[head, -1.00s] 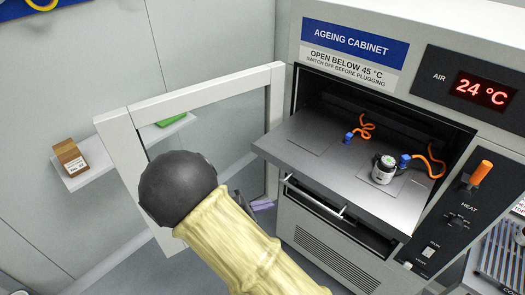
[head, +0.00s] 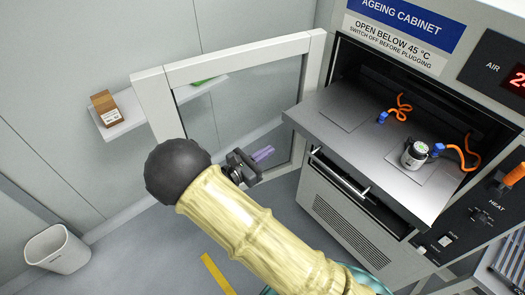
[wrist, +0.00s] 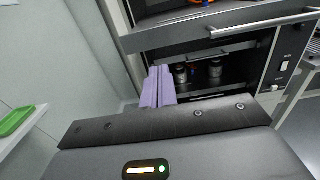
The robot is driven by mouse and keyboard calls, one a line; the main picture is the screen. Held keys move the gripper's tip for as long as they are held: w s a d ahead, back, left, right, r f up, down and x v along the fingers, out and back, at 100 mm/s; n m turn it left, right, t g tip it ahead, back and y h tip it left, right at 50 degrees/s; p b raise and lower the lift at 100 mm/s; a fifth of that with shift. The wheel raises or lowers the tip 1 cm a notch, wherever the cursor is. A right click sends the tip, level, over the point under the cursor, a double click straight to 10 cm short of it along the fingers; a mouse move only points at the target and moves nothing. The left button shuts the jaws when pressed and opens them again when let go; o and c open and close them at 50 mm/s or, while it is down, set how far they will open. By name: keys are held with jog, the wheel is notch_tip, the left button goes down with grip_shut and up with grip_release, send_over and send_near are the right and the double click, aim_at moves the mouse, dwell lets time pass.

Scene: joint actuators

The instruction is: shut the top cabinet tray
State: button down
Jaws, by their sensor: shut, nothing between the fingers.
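The ageing cabinet (head: 400,45) stands at the right with its framed glass door (head: 235,65) swung open to the left. Its top tray (head: 335,112) is pulled out past the cabinet front, with a bar handle (head: 340,173) at its front. On the tray are a small round actuator (head: 416,155) and two orange cables with blue plugs. In the wrist view the tray front and handle (wrist: 265,23) cross the top. My gripper (head: 263,154) is shut and empty, left of the tray and apart from it. Its purple fingers (wrist: 158,86) point toward the cabinet.
Below the top tray, a lower level (wrist: 205,78) holds dark round actuators. A wall shelf (head: 124,122) carries a brown box (head: 106,109) and a green item (head: 207,80). A bin (head: 57,250) stands at lower left. Floor by a yellow stripe (head: 218,272) is clear.

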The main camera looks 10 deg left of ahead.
aim_at(298, 131)
jog(key=p+x, duration=0.4)
jog(key=x, duration=0.6)
jog(key=shift+r, duration=0.15)
jog(key=shift+w+d+p, duration=0.2)
jog(key=shift+w+p, duration=0.1)
jog(key=shift+p, duration=0.05)
jog(key=shift+s, duration=0.1)
